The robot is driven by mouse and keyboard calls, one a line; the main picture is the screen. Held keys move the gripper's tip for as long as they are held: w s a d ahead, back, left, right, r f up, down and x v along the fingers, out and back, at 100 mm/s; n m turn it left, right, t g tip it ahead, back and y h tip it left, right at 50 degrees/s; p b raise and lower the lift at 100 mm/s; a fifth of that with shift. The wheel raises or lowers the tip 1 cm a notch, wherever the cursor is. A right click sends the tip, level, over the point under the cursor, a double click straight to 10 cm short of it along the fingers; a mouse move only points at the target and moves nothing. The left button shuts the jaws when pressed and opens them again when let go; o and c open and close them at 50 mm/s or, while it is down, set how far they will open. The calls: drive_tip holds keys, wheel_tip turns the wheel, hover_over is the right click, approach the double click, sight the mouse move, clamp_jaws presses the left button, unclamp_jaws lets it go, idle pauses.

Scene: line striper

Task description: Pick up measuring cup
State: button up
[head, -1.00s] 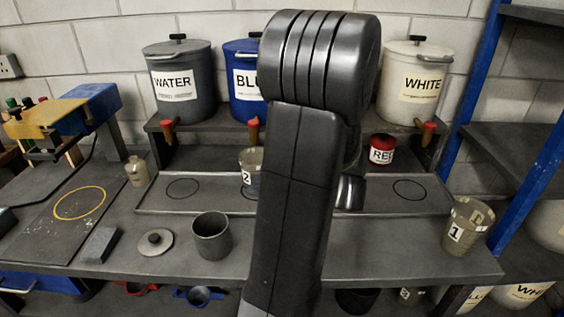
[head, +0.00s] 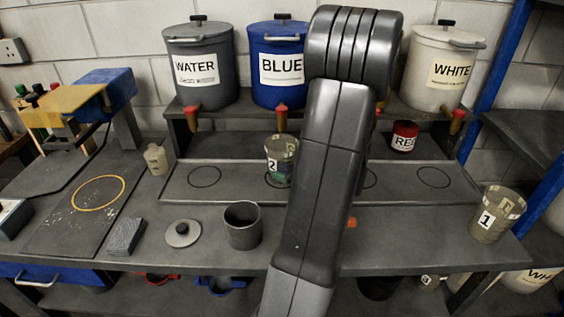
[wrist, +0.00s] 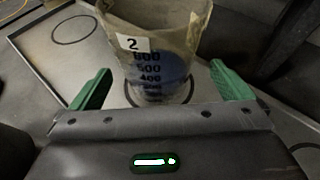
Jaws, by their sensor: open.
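A translucent measuring cup labelled 2 (head: 281,160) stands on the drip tray on the bench, over a drawn ring, with bluish content low in it. In the wrist view the same cup (wrist: 152,50) is upright and straight ahead, with its graduation marks facing me. My gripper (wrist: 162,88) is open, its green fingers spread on either side of the cup's line and empty. I cannot tell whether the cup is between the fingertips or just beyond them. In the head view my arm hides the gripper. A second cup labelled 1 (head: 497,214) stands at the bench's right end.
Water (head: 202,68), blue (head: 281,70) and white (head: 440,70) tubs with taps stand on the shelf behind. A small red pot (head: 404,137) sits below. A grey pot (head: 243,226) and a lid (head: 183,233) stand in front of the tray (head: 330,209).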

drive_tip(key=x, duration=0.3)
drive_tip(key=shift+w+a, duration=0.2)
drive_tip(key=shift+a, duration=0.1)
drive_tip(key=c, duration=1.2)
